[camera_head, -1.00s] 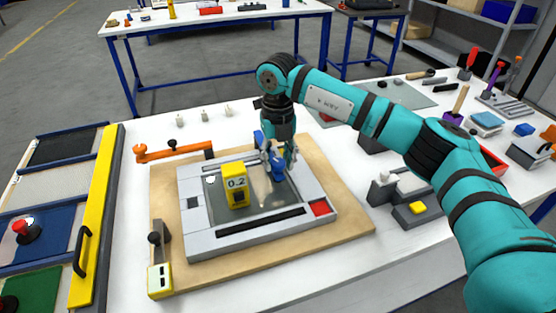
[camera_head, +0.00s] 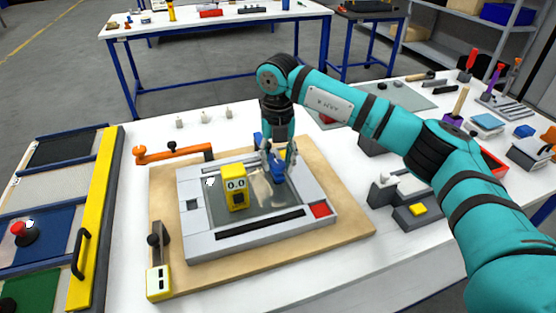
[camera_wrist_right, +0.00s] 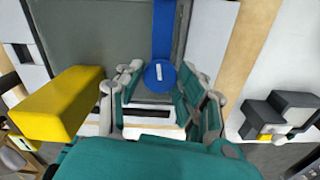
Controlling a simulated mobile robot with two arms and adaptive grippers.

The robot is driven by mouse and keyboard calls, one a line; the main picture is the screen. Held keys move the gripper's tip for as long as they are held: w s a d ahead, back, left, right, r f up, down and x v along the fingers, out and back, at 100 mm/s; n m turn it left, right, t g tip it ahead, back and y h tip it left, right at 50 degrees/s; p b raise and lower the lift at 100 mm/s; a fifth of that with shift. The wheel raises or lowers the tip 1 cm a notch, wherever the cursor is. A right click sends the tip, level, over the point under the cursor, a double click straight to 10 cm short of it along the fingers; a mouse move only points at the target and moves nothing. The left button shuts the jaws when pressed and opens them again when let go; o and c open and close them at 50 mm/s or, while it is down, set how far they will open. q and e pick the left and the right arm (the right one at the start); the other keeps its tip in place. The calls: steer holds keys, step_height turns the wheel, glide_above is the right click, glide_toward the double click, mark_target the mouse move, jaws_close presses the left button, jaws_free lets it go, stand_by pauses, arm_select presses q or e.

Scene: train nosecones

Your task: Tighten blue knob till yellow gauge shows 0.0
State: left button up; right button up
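The yellow gauge (camera_head: 235,191) stands on the grey framed plate (camera_head: 250,237) and its display reads 0.0. It shows as a yellow block in the right wrist view (camera_wrist_right: 60,104). The blue knob (camera_head: 277,173) is just right of the gauge; in the right wrist view its round top (camera_wrist_right: 160,74) with a white mark lies between my fingers. My right gripper (camera_head: 279,160) points down around the knob. Its fingers (camera_wrist_right: 162,88) stand apart on either side, with a small gap seen on the right side. My left gripper is not in view.
The plate lies on a wooden board (camera_head: 345,210) with an orange clamp (camera_head: 175,151) behind left and a yellow-tipped latch (camera_head: 159,281) at front left. A grey block with a yellow button (camera_head: 417,209) is to the right. A yellow bar (camera_head: 96,220) borders the left panels.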

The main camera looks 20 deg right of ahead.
mark_target(277, 163)
steer(key=o, duration=0.4)
step_height(277, 163, up, 12)
stand_by(0.5)
steer(key=shift+r, duration=0.1)
